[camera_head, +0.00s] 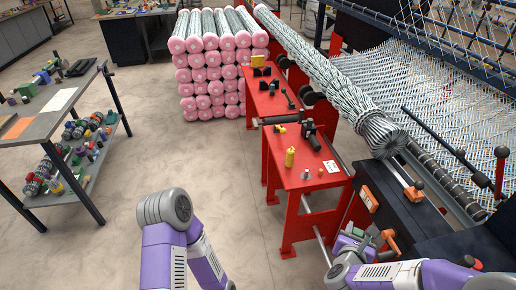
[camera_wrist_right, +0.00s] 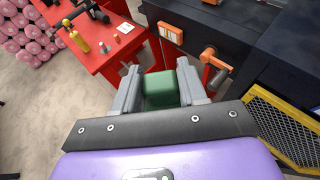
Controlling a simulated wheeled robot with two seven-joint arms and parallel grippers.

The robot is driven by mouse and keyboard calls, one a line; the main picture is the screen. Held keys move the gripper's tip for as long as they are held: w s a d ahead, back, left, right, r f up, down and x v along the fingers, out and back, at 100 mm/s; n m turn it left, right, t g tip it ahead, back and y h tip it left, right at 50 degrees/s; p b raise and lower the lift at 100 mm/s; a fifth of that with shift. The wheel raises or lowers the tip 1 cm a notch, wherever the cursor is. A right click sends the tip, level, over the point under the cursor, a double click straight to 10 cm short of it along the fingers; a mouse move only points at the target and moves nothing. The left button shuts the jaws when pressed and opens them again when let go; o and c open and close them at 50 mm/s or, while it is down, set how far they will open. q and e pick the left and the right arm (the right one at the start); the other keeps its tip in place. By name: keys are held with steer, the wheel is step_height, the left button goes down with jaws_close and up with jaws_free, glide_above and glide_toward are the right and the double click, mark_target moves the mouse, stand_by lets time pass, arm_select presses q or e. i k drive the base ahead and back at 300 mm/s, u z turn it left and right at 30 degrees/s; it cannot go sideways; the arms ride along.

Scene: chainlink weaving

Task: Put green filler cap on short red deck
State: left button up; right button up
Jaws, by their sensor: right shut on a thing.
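The green filler cap (camera_wrist_right: 160,89) is a dark green block between the two grey fingers of my right gripper (camera_wrist_right: 159,84), which is shut on it. In the head view my right gripper (camera_head: 362,240) is at the lower right, beside the front red deck (camera_head: 300,178) and apart from it. A second red deck (camera_head: 262,103) stands behind it; I cannot tell by size which is the short one. The front deck also shows at the upper left of the wrist view (camera_wrist_right: 108,65). My left arm is at the bottom of the head view; its gripper is out of frame.
On the front deck are a yellow bottle (camera_head: 290,157), a black tool (camera_head: 310,134), a small grey-brown part (camera_head: 306,174) and a white label (camera_head: 331,166). A dark machine with an orange handle (camera_head: 389,240) stands right of my gripper. The deck's near part has bare room.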

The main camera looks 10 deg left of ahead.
mark_target(304, 156)
steer(key=u, duration=0.75)
steer(key=i, duration=1.55)
steer(key=z, duration=1.1)
